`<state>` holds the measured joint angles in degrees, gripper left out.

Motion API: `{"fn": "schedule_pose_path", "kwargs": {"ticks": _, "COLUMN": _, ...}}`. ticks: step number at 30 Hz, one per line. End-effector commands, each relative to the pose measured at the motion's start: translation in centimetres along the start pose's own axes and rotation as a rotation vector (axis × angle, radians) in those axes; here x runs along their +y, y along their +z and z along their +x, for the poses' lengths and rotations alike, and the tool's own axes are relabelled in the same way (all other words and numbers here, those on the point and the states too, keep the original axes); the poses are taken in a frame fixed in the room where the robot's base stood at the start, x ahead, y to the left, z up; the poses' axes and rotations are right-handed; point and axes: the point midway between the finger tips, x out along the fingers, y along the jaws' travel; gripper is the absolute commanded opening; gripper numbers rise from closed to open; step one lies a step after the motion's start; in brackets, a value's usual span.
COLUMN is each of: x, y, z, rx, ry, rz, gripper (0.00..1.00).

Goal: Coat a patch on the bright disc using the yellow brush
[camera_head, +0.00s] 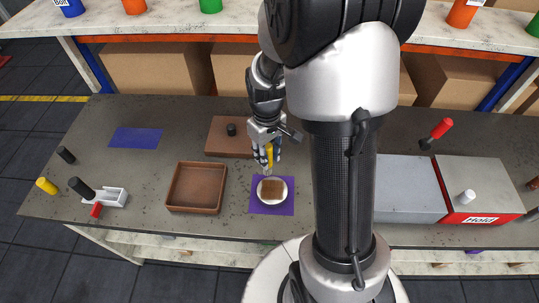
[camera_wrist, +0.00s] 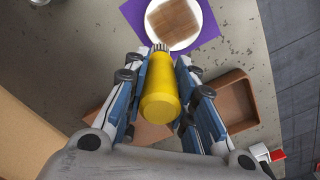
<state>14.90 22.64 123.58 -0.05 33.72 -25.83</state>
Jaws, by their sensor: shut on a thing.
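My gripper (camera_head: 266,148) is shut on the yellow brush (camera_head: 269,154), just above the bright disc. In the wrist view the yellow brush (camera_wrist: 161,95) sits between the two fingers of my gripper (camera_wrist: 165,85), its bristles toward the disc. The bright disc (camera_head: 284,187) is white and lies on a purple mat (camera_head: 286,206). It bears a brown square patch (camera_head: 271,188), which also shows in the wrist view (camera_wrist: 174,20). The bristle tips appear close to the disc's edge in the wrist view; I cannot tell whether they touch it.
A brown tray (camera_head: 196,209) stands left of the mat. A brown board (camera_head: 222,148) with a dark knob lies behind. A blue mat (camera_head: 135,138) is at the back left. A white holder (camera_head: 112,198) stands at the left; a grey box marked Hold (camera_head: 478,218) is at the right.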

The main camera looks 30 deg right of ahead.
Motion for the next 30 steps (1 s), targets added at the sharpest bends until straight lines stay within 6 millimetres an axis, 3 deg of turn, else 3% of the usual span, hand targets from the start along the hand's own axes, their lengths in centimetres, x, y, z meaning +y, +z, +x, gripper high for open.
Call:
{"fn": "schedule_pose_path", "kwargs": {"ticks": 12, "x": -0.3, "y": -0.9, "z": -3.7, "rx": 0.001, "ry": 0.000, "rz": 0.001, "gripper": 0.00}}
{"fn": "schedule_pose_path", "kwargs": {"ticks": 30, "x": -0.3, "y": -0.9, "z": -3.8, "rx": 0.000, "ry": 0.000, "rz": 0.005, "gripper": 0.00}}
